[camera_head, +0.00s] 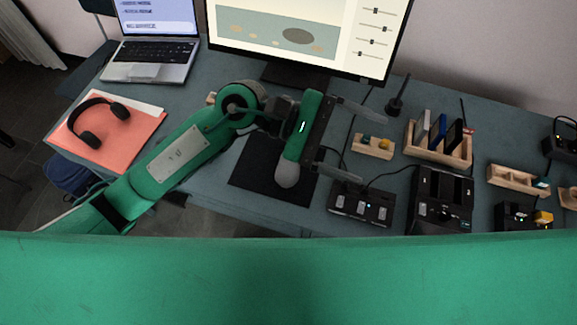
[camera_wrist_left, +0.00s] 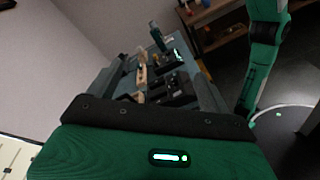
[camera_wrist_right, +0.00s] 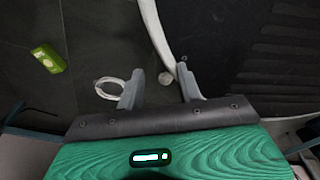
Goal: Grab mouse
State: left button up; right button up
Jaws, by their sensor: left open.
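The mouse (camera_head: 288,175) is a light grey rounded shape on the black mat (camera_head: 246,178). In the head view its upper part is hidden behind my left gripper (camera_head: 352,142). That gripper is open, its two grey fingers spread wide and pointing right, above the desk. The mouse is beneath the gripper's body, not between the fingers. The mouse does not show in either wrist view. My right gripper (camera_wrist_right: 161,85) shows only in its wrist view, open and empty, over dark floor.
A monitor (camera_head: 310,25) and laptop (camera_head: 150,55) stand at the back. Headphones (camera_head: 99,122) lie on an orange folder (camera_head: 130,150) at left. Black devices (camera_head: 361,204) and wooden holders (camera_head: 438,148) crowd the right. A green item (camera_wrist_right: 47,58) and white cable (camera_wrist_right: 108,88) lie on the floor.

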pick_arm(q)
jog(key=w+a+f+m+t+y, duration=0.1)
jog(key=w+a+f+m+y, duration=0.15)
jog(key=f+m+y, duration=0.35)
jog(key=m+t+y, duration=0.2)
jog(key=t+y, duration=0.2)
jog(key=y, duration=0.4)
send_near(287, 169)
notch_tip(287, 169, down, 4)
jog(key=shift+s+f+p, duration=0.1)
jog(key=shift+f+p, duration=0.15)
jog(key=shift+p, duration=0.4)
jog(key=f+p, duration=0.1)
jog(key=f, duration=0.1)
jog(key=d+f, duration=0.1)
jog(key=f, duration=0.1)
jog(key=shift+s+d+p, duration=0.1)
jog(key=shift+p, duration=0.25)
jog(key=shift+f, duration=0.6)
pick_arm(e)
jog(key=s, duration=0.4)
jog(key=shift+s+d+r, duration=0.1)
jog(key=shift+d+r, duration=0.15)
jog(key=shift+r, duration=0.15)
pick_arm(q)
jog(key=shift+c, duration=0.4)
pick_arm(e)
jog(key=shift+a, duration=0.1)
